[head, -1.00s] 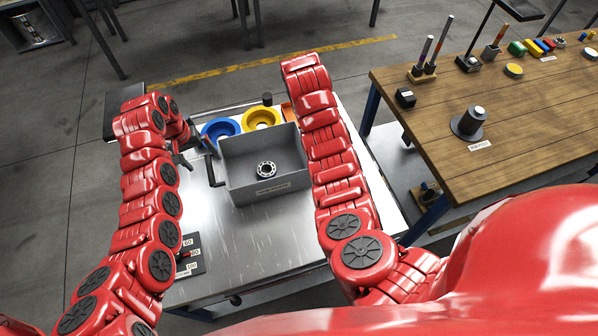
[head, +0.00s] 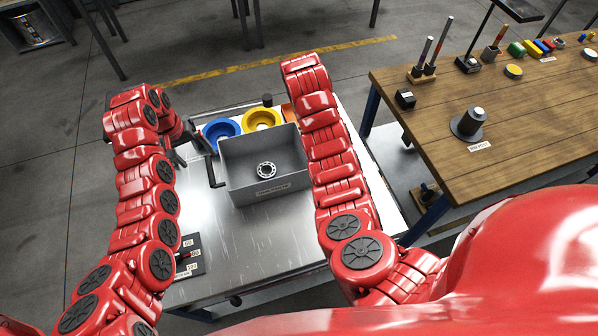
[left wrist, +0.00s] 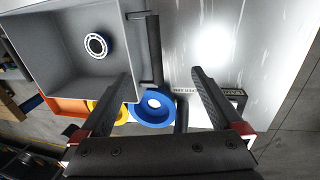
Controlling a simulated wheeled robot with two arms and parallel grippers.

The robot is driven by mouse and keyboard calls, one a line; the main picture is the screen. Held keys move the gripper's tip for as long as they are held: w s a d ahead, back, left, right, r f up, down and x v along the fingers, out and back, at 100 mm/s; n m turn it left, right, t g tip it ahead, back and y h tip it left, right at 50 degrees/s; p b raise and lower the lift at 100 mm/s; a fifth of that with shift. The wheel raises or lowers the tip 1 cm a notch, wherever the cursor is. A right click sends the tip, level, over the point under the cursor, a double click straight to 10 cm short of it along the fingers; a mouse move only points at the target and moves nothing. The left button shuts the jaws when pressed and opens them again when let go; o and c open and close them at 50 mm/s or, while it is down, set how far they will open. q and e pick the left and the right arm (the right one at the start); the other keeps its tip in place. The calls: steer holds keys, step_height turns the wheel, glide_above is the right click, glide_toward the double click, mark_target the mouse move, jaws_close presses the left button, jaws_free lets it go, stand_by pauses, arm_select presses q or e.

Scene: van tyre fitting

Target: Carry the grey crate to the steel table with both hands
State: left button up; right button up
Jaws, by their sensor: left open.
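The grey crate (head: 234,180) stands on a steel-topped table (head: 262,240) and holds a bearing ring (head: 266,170). A black bar handle (head: 213,171) stands out from its left side. My left gripper (head: 195,153) is open and empty, just left of the crate. In the left wrist view the crate (left wrist: 50,60) fills the upper left, and the handle (left wrist: 156,45) shows between and ahead of the spread fingertips (left wrist: 161,78), not gripped. My right arm runs along the crate's right side; its gripper and that side's handle are hidden.
A blue bowl (head: 208,132) and a yellow bowl (head: 262,112) sit behind the crate, with an orange piece (head: 288,112) beside them. A dark labelled block (head: 190,262) lies at the table's front left. A wooden bench (head: 500,135) with tools stands at the right.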

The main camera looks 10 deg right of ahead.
arm_select(q)
step_height(320, 180, up, 8)
steer(key=p, duration=0.7)
steer(key=shift+r, duration=0.15)
arm_select(e)
step_height(320, 180, up, 7)
steer(key=shift+r, duration=0.15)
steer(key=o, duration=0.7)
steer(key=shift+o, duration=0.2)
steer(key=shift+d, duration=0.15)
steer(key=shift+d, duration=0.45)
